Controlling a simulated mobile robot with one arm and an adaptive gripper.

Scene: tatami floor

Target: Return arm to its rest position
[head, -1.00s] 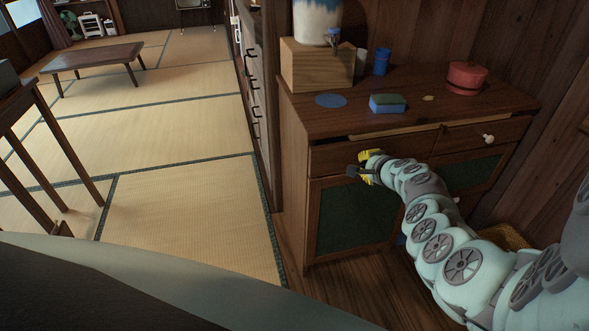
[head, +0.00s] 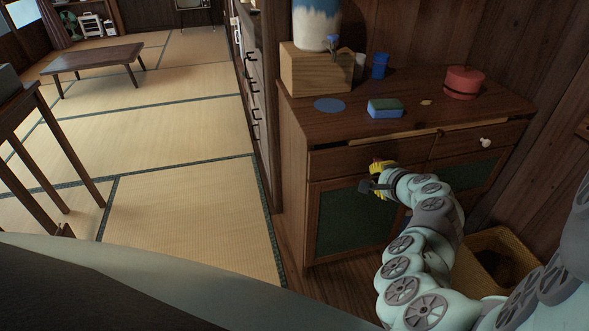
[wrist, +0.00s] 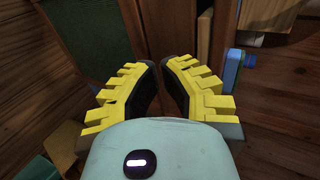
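My gripper (head: 374,180) is in front of the wooden cabinet (head: 306,230), just below its left drawer, at the end of my pale green arm. In the wrist view my gripper (wrist: 160,75) shows two yellow toothed fingers with dark pads. The fingers are apart and nothing is between them. The arm bends up from the lower right of the head view. The gripper appears close to the cabinet front; whether it touches cannot be told.
On the cabinet top are a blue disc (head: 329,105), a sponge (head: 385,108), a blue cup (head: 380,65), a red pot (head: 464,82) and a wooden block (head: 312,71). A basket (head: 500,258) stands on the floor at right. Open tatami (head: 180,190) lies at left.

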